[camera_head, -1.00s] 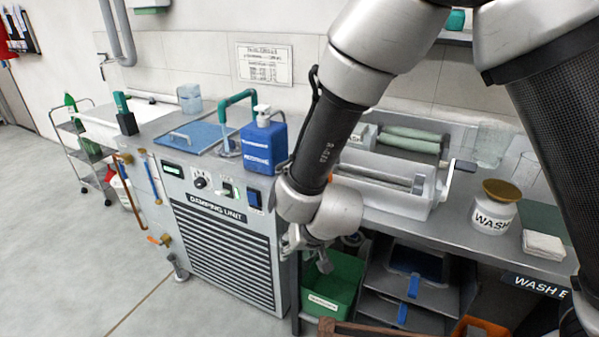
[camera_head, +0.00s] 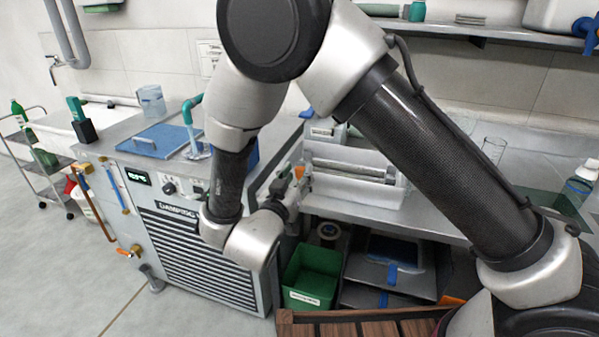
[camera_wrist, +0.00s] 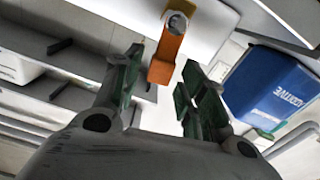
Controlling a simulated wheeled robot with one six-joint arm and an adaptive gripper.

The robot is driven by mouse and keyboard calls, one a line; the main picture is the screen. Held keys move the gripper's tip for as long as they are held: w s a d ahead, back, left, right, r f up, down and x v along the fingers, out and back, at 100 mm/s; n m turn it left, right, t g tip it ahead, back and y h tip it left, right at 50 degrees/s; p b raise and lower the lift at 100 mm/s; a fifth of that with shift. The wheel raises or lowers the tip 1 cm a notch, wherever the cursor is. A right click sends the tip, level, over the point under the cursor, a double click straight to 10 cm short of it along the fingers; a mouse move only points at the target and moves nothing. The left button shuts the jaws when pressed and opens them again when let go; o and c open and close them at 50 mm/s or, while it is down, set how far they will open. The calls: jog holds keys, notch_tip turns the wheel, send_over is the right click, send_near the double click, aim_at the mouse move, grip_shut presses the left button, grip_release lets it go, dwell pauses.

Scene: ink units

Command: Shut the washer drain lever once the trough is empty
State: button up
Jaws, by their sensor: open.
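The washer (camera_head: 366,203) is a white housing with a long roller (camera_head: 345,170) on the steel bench, in the middle of the head view. An orange drain lever (camera_head: 300,172) shows at its left end. In the wrist view the orange lever (camera_wrist: 166,56) stands at the top centre, with a round grey pivot at its upper end. My gripper (camera_wrist: 163,78) is open, with its green fingers on either side of the lever's lower end. I cannot tell whether they touch it. In the head view my gripper (camera_head: 287,188) is at the washer's left end. The trough's inside and any liquid are not clearly visible.
A blue additive container (camera_wrist: 272,88) is close to the right finger. The damping unit (camera_head: 195,245) stands left of the washer. A green bin (camera_head: 310,276) sits below the bench. A wooden slatted surface (camera_head: 370,325) is at the bottom. My arm hides part of the right bench.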

jog(key=shift+x, duration=1.25)
jog(key=shift+c, duration=0.5)
grip_shut()
jog(key=shift+s+d+m, duration=0.15)
jog(key=shift+d+m, duration=0.2)
jog(key=shift+m, duration=0.55)
jog(key=shift+o, duration=0.5)
grip_release()
